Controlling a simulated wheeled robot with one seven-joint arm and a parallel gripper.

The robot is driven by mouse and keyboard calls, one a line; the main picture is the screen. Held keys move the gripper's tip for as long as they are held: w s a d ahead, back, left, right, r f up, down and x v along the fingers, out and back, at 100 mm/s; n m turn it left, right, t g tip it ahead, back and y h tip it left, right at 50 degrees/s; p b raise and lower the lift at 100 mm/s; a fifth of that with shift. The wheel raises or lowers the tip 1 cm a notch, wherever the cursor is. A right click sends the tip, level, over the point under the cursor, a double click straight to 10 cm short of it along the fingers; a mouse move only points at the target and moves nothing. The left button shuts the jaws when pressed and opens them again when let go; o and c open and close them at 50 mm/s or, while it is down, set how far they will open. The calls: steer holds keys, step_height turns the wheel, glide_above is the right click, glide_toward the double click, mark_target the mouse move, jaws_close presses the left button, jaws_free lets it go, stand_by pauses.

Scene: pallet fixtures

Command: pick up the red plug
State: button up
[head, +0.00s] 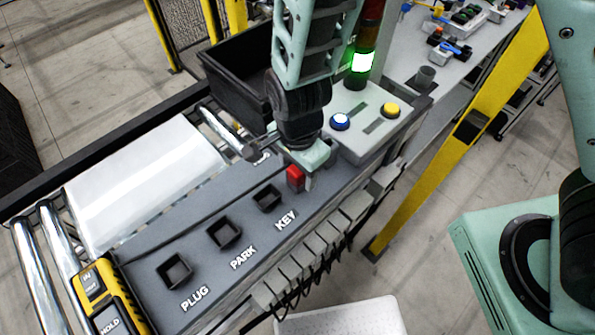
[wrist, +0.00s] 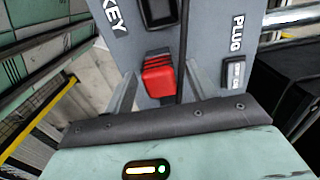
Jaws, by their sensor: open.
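The red plug (head: 295,178) is at the far end of the grey panel, past the KEY socket, partly covered by my gripper (head: 299,174). In the wrist view the red plug (wrist: 158,75) shows as a red block between the two fingers of my gripper (wrist: 157,88). The fingers are open, with a visible gap on each side of the plug. What the plug's lower end rests on is hidden. The grey panel (head: 205,205) carries black square sockets labelled PLUG (head: 175,271), PARK (head: 223,232) and KEY (head: 267,197), which look empty.
A box with blue and yellow buttons (head: 365,140) and a lit green stack light (head: 361,62) stand close behind my gripper. A black bin (head: 235,85) is at the back left. A yellow-black meter (head: 108,298) lies front left. Grey blocks with cables (head: 310,260) line the right edge.

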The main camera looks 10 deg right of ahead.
steer(key=shift+f, duration=0.15)
steer(key=c, duration=1.1)
